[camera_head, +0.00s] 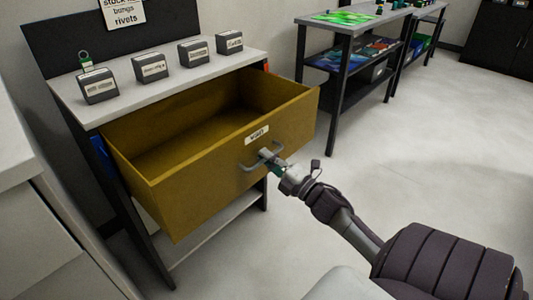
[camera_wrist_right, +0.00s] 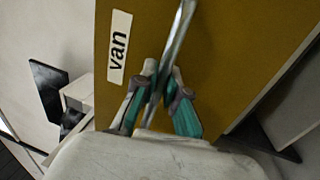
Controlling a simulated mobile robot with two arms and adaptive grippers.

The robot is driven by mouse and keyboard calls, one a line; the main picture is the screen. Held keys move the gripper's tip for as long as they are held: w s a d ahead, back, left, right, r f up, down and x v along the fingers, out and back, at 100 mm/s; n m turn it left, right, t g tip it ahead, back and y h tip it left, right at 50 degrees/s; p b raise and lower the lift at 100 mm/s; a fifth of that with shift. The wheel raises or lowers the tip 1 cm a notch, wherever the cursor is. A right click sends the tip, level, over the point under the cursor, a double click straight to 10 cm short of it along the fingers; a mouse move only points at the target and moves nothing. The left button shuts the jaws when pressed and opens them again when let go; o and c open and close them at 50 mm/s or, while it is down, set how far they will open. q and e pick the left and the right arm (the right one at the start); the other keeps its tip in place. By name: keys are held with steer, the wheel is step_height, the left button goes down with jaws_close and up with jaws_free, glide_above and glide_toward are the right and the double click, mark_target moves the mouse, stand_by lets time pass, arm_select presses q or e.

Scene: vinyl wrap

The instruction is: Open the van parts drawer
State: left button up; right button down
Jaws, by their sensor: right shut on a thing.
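The van parts drawer (camera_head: 215,175) is a mustard-yellow box pulled well out from under a grey-topped bench; its inside looks empty. A white label on its front reads "van" in the right wrist view (camera_wrist_right: 119,47). A grey bar handle (camera_head: 250,166) is fixed below the label. My right gripper (camera_head: 270,158) is shut on the handle, and the right wrist view shows its fingers (camera_wrist_right: 163,88) on either side of the metal bar (camera_wrist_right: 180,40). My left gripper is in neither view.
A dark-framed table (camera_head: 350,28) with a green sheet stands behind at the right. A pale cabinet (camera_head: 45,225) is close at the left. The floor (camera_head: 430,135) at the right is clear.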

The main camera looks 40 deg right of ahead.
steer(key=c, duration=1.2)
jaws_free()
steer(key=v, duration=1.2)
steer(key=shift+d, duration=0.1)
